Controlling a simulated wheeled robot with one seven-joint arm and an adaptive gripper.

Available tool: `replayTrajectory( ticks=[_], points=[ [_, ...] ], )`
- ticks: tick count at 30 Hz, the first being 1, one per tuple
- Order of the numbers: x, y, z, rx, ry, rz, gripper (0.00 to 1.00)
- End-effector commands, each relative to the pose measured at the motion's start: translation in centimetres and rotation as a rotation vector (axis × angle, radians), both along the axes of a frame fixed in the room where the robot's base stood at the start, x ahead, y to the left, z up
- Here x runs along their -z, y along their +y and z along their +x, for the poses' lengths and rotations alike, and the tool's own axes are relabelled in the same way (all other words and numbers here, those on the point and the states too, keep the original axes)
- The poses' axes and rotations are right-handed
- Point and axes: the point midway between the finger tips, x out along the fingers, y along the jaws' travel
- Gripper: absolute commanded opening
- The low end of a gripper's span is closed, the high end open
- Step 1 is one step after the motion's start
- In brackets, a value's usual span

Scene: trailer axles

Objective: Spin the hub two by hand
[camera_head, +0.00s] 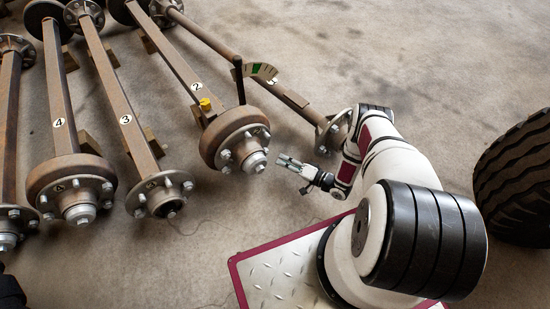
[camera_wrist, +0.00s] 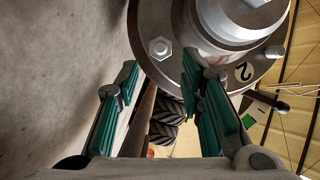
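Hub two (camera_head: 236,140) is a rusty drum with a studded flange and a pale metal cap, at the near end of the axle marked 2 (camera_head: 180,70). My gripper (camera_head: 287,161) is just right of the hub's cap, apparently apart from it. In the wrist view, hub two (camera_wrist: 178,50) fills the upper right, with its bolts, cap and the number 2 showing. My gripper's green-padded fingers (camera_wrist: 160,75) are spread apart with nothing held between them. The right finger overlaps the hub in the picture; I cannot tell whether it touches.
Axles marked 3 (camera_head: 115,95) and 4 (camera_head: 60,100) lie to the left, and another axle (camera_head: 225,50) lies to the right. A large tyre (camera_head: 518,180) is at right.

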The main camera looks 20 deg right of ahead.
Motion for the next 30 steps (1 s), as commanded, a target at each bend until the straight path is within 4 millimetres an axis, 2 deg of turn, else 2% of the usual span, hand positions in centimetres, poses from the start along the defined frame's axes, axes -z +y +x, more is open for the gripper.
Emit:
replayTrajectory(
  ticks=[3,9,30],
  points=[
    [-0.3,-1.2,-1.6,0.003,0.001,0.0,0.35],
    [-0.5,-2.1,-2.9,0.001,0.001,0.0,0.35],
    [-0.5,-2.2,-3.1,0.0,0.001,-0.001,0.35]
  ],
)
